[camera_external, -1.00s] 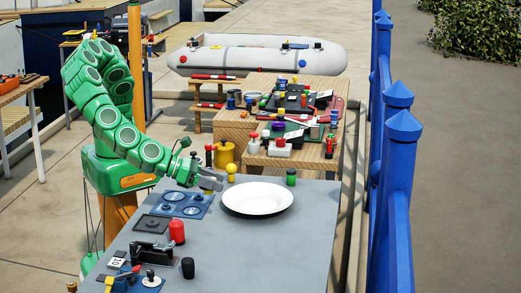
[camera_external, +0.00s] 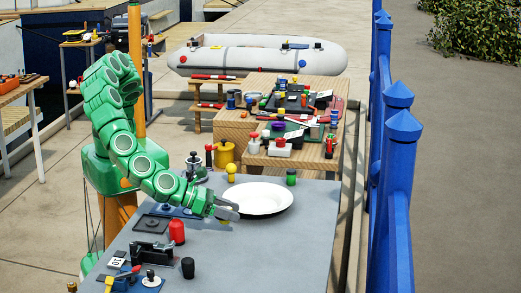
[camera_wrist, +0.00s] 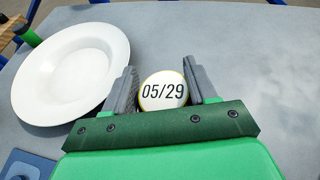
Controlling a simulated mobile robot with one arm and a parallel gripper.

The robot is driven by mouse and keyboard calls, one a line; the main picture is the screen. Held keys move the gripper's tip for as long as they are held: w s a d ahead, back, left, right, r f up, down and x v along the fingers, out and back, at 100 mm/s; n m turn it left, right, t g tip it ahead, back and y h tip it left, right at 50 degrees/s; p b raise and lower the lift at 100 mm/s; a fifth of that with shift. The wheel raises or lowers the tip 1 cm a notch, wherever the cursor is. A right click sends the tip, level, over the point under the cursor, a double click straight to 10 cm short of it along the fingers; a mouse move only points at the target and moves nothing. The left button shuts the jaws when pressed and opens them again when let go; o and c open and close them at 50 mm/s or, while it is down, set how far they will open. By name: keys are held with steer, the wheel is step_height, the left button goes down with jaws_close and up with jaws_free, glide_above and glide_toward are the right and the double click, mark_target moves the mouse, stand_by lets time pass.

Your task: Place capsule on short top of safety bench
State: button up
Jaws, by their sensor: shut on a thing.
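My gripper (camera_external: 230,212) is low over the grey table, just in front of the white plate. In the wrist view its two fingers (camera_wrist: 160,68) close on a round white-faced, yellow-rimmed piece marked "05/29" (camera_wrist: 163,91), which I take to be the capsule. A stepped wooden bench (camera_external: 229,127), which appears to be the safety bench, stands behind the table. Its lower, short top (camera_external: 254,159) is nearest the table and holds several small things. The capsule is well away from it.
A white plate (camera_external: 264,198) lies on the grey table (camera_external: 290,250), also beside my gripper in the wrist view (camera_wrist: 72,68). A yellow knob (camera_external: 231,171), green can (camera_external: 291,177), red cylinder (camera_external: 177,232) and black cup (camera_external: 188,268) stand around. The front right is clear.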

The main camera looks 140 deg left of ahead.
mark_target(230, 233)
steer(key=shift+w+f, duration=0.2)
steer(key=shift+f, duration=1.55)
steer(key=o, duration=1.3)
steer(key=shift+c, duration=0.2)
